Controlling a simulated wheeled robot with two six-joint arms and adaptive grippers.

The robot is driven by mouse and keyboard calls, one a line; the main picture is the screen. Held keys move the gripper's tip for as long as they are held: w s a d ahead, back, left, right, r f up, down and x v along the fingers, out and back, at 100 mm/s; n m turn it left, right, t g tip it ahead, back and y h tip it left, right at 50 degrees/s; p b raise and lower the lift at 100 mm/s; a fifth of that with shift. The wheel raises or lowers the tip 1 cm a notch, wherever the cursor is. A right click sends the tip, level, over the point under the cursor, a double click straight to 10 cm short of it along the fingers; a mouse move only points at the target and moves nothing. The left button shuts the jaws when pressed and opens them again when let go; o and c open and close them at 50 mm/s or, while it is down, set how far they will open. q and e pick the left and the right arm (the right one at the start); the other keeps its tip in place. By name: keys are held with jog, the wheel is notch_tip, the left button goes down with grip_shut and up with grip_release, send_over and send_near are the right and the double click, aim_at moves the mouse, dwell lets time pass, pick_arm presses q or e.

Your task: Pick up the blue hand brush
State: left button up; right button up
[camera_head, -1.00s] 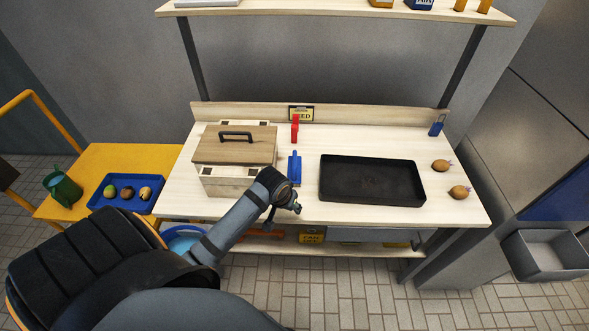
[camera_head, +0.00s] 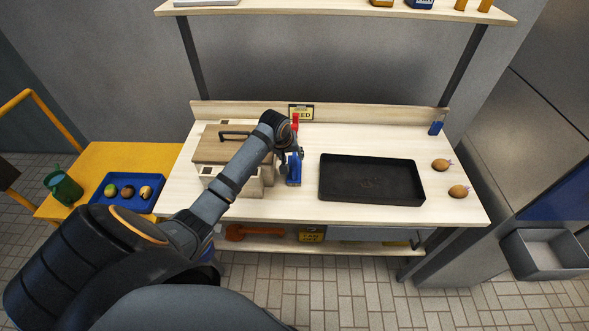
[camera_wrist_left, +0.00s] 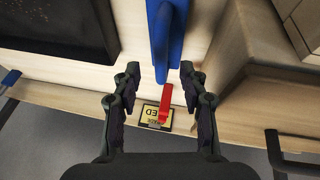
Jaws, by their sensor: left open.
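The blue hand brush (camera_head: 294,176) lies on the workbench between the lidded wooden box and the black tray, partly covered by my left gripper. My left gripper (camera_head: 290,153) is open above the far part of the brush. In the left wrist view the brush (camera_wrist_left: 166,38) runs down from the top edge, and its end shows between the two open fingertips (camera_wrist_left: 160,72). There is a gap on both sides, and the fingers hold nothing. I cannot tell the exact height of the fingertips over it. My right gripper is not in view.
The wooden box (camera_head: 212,174) stands close left of the brush. The black tray (camera_head: 372,200) lies to its right. Two potatoes (camera_head: 458,191) and a blue padlock-like item (camera_head: 436,128) are at right.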

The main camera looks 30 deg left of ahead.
aim_at(294, 159)
pick_arm(q)
jog(key=p+x, duration=0.1)
jog(key=x, duration=0.4)
jog(key=shift+w, duration=0.15)
jog(key=shift+c, duration=0.5)
grip_shut()
